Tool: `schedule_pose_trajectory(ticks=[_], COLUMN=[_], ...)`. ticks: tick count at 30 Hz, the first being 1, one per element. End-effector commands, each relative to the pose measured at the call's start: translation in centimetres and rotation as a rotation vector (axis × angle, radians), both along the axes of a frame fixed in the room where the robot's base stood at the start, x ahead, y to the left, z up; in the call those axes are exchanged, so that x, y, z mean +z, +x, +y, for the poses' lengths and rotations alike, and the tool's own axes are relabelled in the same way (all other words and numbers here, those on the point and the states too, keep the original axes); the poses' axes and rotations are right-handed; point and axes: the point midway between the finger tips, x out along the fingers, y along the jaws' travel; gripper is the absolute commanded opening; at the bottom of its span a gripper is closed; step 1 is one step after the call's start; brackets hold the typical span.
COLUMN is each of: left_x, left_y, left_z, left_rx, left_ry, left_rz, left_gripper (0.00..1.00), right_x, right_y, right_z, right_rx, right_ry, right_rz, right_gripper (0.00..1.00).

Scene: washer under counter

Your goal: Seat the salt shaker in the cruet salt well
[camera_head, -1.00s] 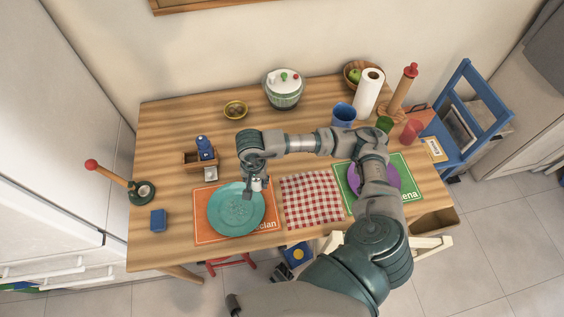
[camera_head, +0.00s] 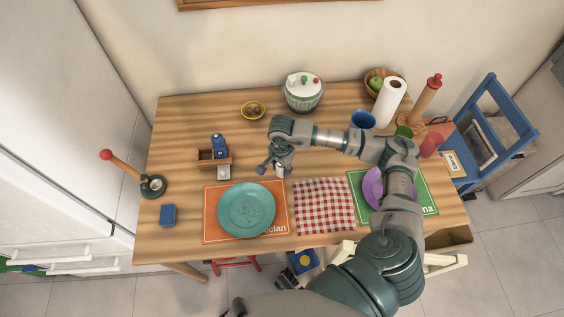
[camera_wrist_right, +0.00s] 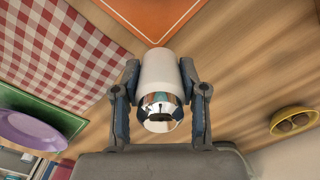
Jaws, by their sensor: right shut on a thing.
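The salt shaker (camera_wrist_right: 158,75), white with a shiny metal cap, is between the fingers of my right gripper (camera_wrist_right: 160,92) in the right wrist view. The gripper is shut on it. In the head view my right gripper (camera_head: 277,168) is beyond the upper right edge of the teal plate, with the white shaker (camera_head: 281,171) partly hidden. The wooden cruet (camera_head: 205,162) stands to the left, holding a dark blue shaker (camera_head: 218,147). The salt well's inside is too small to make out.
A teal plate (camera_head: 246,210) lies on an orange placemat (camera_head: 212,237). A small grey-white block (camera_head: 223,173) is in front of the cruet. A yellow bowl (camera_head: 253,110) and a white-green pot (camera_head: 303,92) stand behind. Bare table lies between cruet and gripper.

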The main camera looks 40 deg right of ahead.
Motion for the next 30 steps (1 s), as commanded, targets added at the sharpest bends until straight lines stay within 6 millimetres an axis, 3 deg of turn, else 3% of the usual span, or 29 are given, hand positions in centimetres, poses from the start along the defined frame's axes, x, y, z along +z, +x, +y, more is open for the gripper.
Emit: schedule_pose_trajectory(ticks=[3,7,11,18,27,28,30], left_x=[0.3,0.8,1.0,1.3,1.3,1.4,1.6], left_y=[0.2,0.5,0.4,-0.1,-0.3,-0.3,-0.2], left_z=[-0.1,-0.1,-0.1,-0.1,0.0,0.0,0.0], left_rx=[0.000,0.000,0.001,0.003,0.004,0.004,0.003], left_ry=[-0.001,-0.003,-0.003,-0.003,-0.001,-0.001,-0.001], left_rz=[-0.005,-0.012,-0.010,-0.002,0.004,0.005,0.003], left_gripper=[0.67,0.67,0.67,0.67,0.67,0.67,0.67], right_x=[-0.3,-0.4,-0.9,-4.0,-4.1,-4.1,-4.1], right_y=[2.4,3.7,3.9,3.9,3.9,3.9,3.9], right_z=[-1.5,-2.4,-2.6,-2.6,-2.6,-2.6,-2.6], right_rx=[-0.003,0.001,0.003,0.002,0.002,0.002,0.002], right_ry=[0.001,0.000,0.000,0.000,0.000,0.000,0.000], right_rz=[-0.001,-0.001,0.001,0.001,0.000,0.000,0.000], right_gripper=[0.00,0.00,0.00,0.00,0.00,0.47,0.65])
